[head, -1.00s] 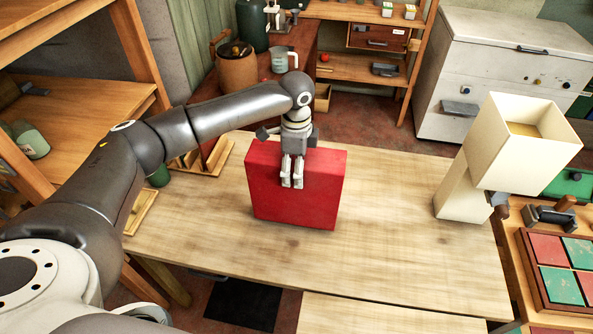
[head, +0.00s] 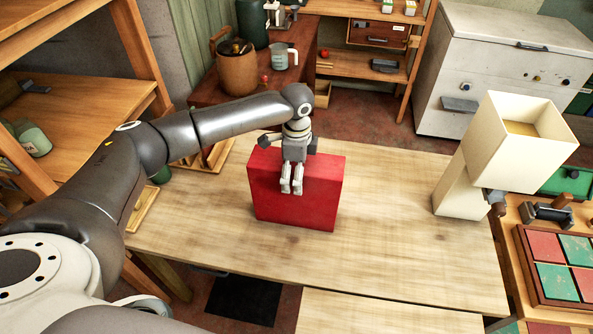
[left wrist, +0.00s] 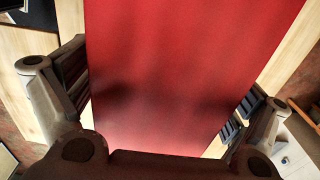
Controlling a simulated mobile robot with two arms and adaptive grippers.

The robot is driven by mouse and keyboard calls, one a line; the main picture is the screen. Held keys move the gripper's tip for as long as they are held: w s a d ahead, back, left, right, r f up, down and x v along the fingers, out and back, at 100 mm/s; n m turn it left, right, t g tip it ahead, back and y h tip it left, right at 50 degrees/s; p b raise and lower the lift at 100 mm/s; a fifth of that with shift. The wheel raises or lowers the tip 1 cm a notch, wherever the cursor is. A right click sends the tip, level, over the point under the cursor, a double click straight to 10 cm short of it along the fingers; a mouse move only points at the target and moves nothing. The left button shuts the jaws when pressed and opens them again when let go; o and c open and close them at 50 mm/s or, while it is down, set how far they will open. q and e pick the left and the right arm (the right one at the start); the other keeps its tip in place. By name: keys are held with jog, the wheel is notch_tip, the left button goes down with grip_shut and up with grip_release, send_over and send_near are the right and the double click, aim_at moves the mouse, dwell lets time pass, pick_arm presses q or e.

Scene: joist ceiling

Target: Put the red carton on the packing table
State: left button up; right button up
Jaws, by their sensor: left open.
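The red carton (head: 315,200) is a large box standing upright on the light wooden table (head: 400,240). My left gripper (head: 292,191) comes from above the carton, and in the head view its fingers overlap the carton's top and front face. In the left wrist view the red carton (left wrist: 190,60) fills the middle, with one open finger to each side of it. I cannot tell whether the fingers touch it. My right gripper is not in view.
A cream hopper-like device (head: 510,145) stands at the table's right end. A wooden rack (head: 210,155) sits at the left end. A side table with a red and green tiled board (head: 530,270) adjoins at right. The tabletop right of the carton is clear.

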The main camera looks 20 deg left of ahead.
pick_arm(q)
jog(key=shift+r, duration=0.1)
notch_tip(320, 180, up, 11)
jog(key=b, duration=0.3)
jog(key=shift+r, duration=0.5)
